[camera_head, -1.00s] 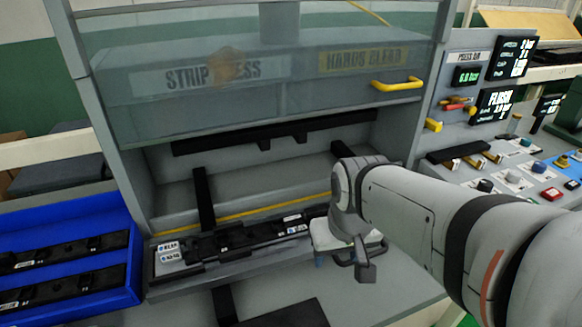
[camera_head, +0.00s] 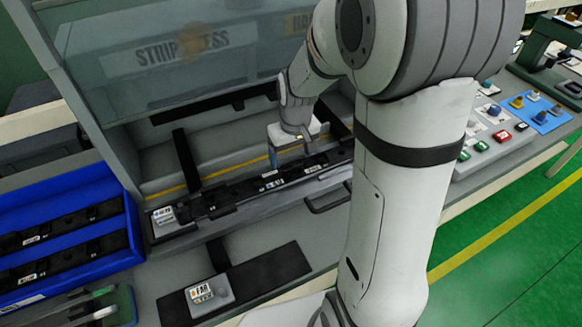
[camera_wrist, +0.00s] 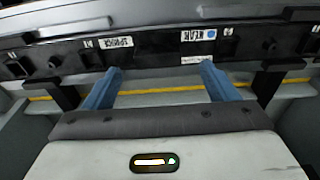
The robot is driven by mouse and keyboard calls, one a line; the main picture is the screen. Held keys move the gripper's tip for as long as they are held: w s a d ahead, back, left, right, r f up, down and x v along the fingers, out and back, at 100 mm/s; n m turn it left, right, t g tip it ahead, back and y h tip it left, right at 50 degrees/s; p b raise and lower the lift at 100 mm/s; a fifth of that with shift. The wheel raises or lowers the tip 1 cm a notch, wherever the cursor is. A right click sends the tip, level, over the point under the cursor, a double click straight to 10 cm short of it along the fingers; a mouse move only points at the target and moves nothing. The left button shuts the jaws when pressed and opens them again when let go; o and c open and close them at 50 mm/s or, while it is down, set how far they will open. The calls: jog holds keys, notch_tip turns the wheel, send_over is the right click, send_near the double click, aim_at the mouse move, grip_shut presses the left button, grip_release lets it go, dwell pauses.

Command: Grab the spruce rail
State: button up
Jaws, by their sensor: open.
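A long black rail (camera_head: 240,192) lies in the cradle at the front of the press. In the wrist view the black rail (camera_wrist: 150,55) runs across the top, with small white labels; the left one seems to read SPRUCE, upside down. My gripper (camera_head: 288,160) is above the right half of this rail in the head view. In the wrist view my gripper (camera_wrist: 161,72) has its two blue fingers wide apart, with nothing between them. The fingertips point at the rail's near edge; whether they touch it is unclear.
A blue bin (camera_head: 75,258) at the left holds other black rails. A grey block with a label (camera_head: 210,294) sits on a dark mat (camera_head: 270,262) in front. The press hood (camera_head: 180,55) hangs above and behind the rail. A button panel (camera_head: 495,140) is at the right.

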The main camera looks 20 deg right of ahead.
aim_at(292, 165)
jog(key=shift+w+d+f+p, duration=0.15)
jog(key=shift+f+p, duration=0.15)
jog(key=shift+f, duration=0.85)
jog(key=shift+w+a+f+p, duration=0.15)
jog(key=shift+f+p, duration=0.1)
jog(key=shift+f, duration=0.85)
jog(key=shift+d, duration=0.1)
jog(key=shift+c, duration=0.2)
jog(key=c, duration=1.2)
